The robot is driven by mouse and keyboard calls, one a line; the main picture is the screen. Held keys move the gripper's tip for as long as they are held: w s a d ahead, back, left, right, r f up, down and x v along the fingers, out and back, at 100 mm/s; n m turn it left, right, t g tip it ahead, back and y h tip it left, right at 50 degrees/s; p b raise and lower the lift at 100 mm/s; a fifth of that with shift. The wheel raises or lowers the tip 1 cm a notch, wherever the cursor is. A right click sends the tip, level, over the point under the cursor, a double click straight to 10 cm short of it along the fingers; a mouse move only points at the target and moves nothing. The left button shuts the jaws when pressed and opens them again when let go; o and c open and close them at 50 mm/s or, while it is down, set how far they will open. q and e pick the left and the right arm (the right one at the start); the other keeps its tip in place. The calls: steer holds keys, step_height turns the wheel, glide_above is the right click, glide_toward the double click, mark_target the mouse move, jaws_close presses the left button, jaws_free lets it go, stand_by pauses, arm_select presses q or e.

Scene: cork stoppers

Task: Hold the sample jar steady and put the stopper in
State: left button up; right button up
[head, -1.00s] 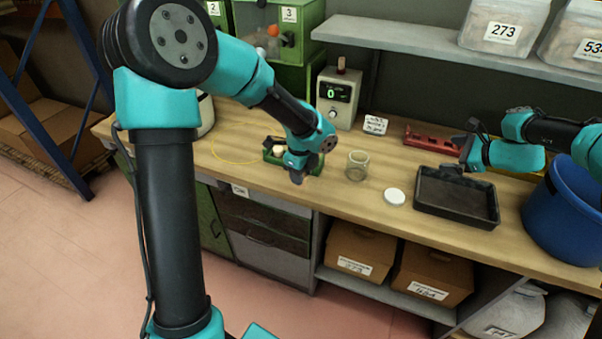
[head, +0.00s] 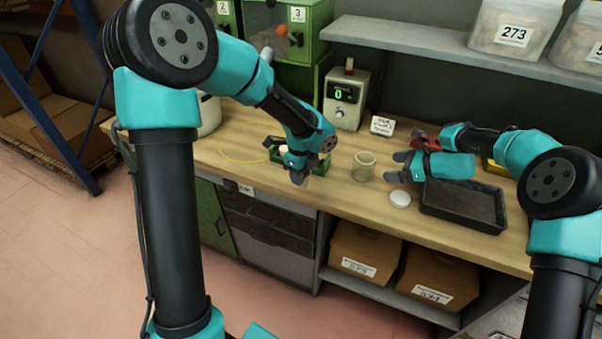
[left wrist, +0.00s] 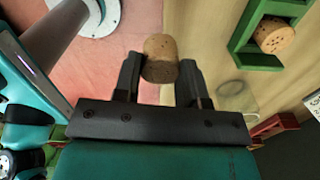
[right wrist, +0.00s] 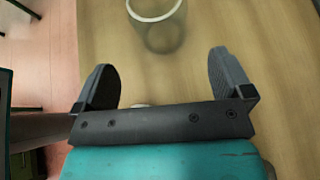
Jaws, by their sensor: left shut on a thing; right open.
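The sample jar (head: 364,167) is clear glass and stands upright and open on the bench. In the right wrist view the jar (right wrist: 158,22) shows at the top, ahead of the fingers. My left gripper (head: 298,177) is left of the jar, near the bench's front edge. In the left wrist view it is shut on a cork stopper (left wrist: 161,58). A second cork (left wrist: 274,35) sits in a green holder (left wrist: 254,56). My right gripper (head: 402,166) is open and empty, just right of the jar and not touching it.
A white round lid (head: 400,199) lies right of the jar. A black tray (head: 463,207) lies further right. A device with a green display (head: 345,98) and a small card (head: 382,125) stand behind. Bare bench lies in front of the jar.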

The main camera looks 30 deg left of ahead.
mark_target(374, 167)
steer(key=shift+a, duration=0.1)
steer(key=shift+x, duration=4.9)
steer(key=c, duration=0.6)
arm_select(q)
steer(key=w+d+r+n, duration=0.4)
steer(key=w+d+r, duration=0.2)
steer(key=w, duration=0.3)
steer(key=w+d+r+n, duration=0.5)
steer(key=w+d+r, duration=0.1)
steer(key=w, duration=0.4)
steer(key=shift+d+r, duration=0.4)
steer(key=shift+d, duration=0.25)
